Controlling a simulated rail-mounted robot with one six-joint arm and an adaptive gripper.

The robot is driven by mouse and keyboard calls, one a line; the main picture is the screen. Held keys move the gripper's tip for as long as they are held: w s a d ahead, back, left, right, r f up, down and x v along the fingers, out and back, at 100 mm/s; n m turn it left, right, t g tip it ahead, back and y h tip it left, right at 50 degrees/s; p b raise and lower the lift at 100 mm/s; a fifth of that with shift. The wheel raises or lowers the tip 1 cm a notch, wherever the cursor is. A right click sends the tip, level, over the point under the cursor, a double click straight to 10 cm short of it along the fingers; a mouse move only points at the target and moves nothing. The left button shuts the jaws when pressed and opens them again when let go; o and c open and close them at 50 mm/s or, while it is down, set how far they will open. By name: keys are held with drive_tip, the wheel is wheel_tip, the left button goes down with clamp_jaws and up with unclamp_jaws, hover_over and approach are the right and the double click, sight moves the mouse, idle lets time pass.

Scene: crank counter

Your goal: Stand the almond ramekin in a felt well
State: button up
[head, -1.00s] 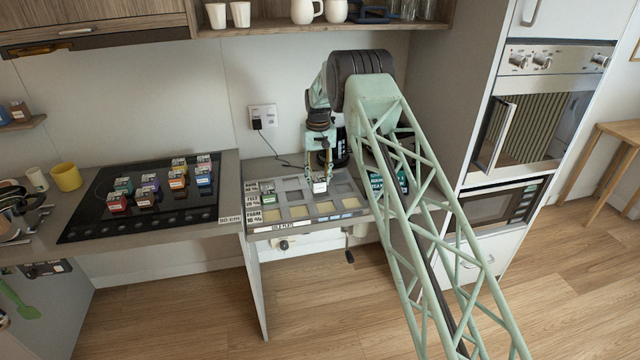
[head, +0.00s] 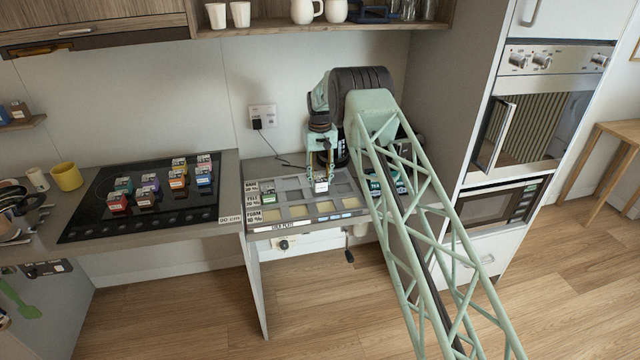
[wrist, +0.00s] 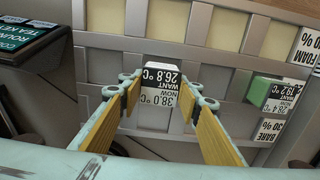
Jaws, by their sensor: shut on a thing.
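My gripper (head: 320,178) points down over the tray of wells (head: 276,227), its fingers on either side of a small off-white block-like ramekin (head: 321,187), which I take for the almond one. Signs mark the rows bare, felt (head: 252,199) and foam.
A green ramekin (head: 268,196) stands at the felt row's left end, also in the wrist view (wrist: 259,91). Cream foam wells (wrist: 173,20) are empty. Several coloured ramekins stand on the black hob (head: 95,218). A dark box with a green label (wrist: 30,38) borders the tray.

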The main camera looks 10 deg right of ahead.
sight(320, 178)
drive_tip(key=shift+f, duration=1)
drive_tip(key=shift+f, duration=0.1)
drive_tip(key=o, duration=0.9)
drive_tip(key=shift+o, duration=0.2)
wheel_tip(320, 178, up, 12)
drive_tip(key=shift+f, duration=0.1)
drive_tip(key=shift+r, duration=0.25)
idle(0.3)
